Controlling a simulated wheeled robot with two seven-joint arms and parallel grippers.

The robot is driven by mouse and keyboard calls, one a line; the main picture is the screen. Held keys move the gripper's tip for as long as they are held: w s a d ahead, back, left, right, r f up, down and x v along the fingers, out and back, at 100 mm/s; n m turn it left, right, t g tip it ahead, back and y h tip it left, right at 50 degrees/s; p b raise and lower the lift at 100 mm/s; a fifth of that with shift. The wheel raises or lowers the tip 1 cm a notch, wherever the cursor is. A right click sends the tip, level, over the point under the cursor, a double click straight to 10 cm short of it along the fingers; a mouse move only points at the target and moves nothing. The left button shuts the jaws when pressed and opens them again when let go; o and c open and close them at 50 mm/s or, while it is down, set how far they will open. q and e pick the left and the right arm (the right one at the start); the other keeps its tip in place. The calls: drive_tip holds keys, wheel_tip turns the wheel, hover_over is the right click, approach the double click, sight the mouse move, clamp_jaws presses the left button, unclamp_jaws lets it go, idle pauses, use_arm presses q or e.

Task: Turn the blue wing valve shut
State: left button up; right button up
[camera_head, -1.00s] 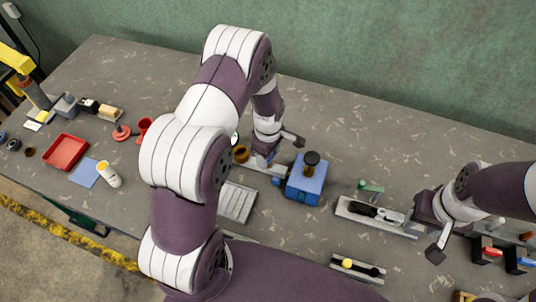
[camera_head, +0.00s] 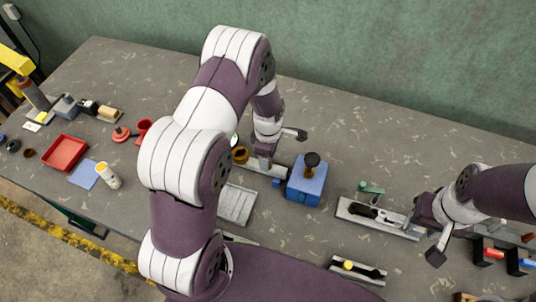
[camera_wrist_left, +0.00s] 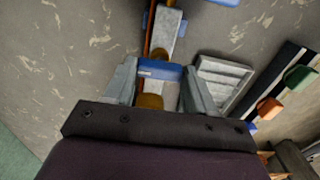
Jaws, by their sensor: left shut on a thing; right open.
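The blue wing valve (camera_wrist_left: 160,70) shows in the left wrist view as a blue piece between my left fingers, above a brass-brown part. My left gripper (camera_wrist_left: 158,92) is shut on it. In the head view my left gripper (camera_head: 264,160) is low over the pipework left of a blue box, and its fingertips and the valve are largely hidden there. My right gripper (camera_head: 425,232) is open and empty at the right, beside a grey tray.
A grey ribbed tray (camera_head: 237,204) lies in front. A red tray (camera_head: 63,152) lies far left. The back of the table is clear.

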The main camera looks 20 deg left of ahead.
use_arm(q)
drive_tip(key=o, duration=1)
drive_tip(key=shift+o, duration=0.2)
wheel_tip(320, 180, up, 13)
drive_tip(key=b, duration=0.3)
drive_tip(key=shift+f, duration=0.15)
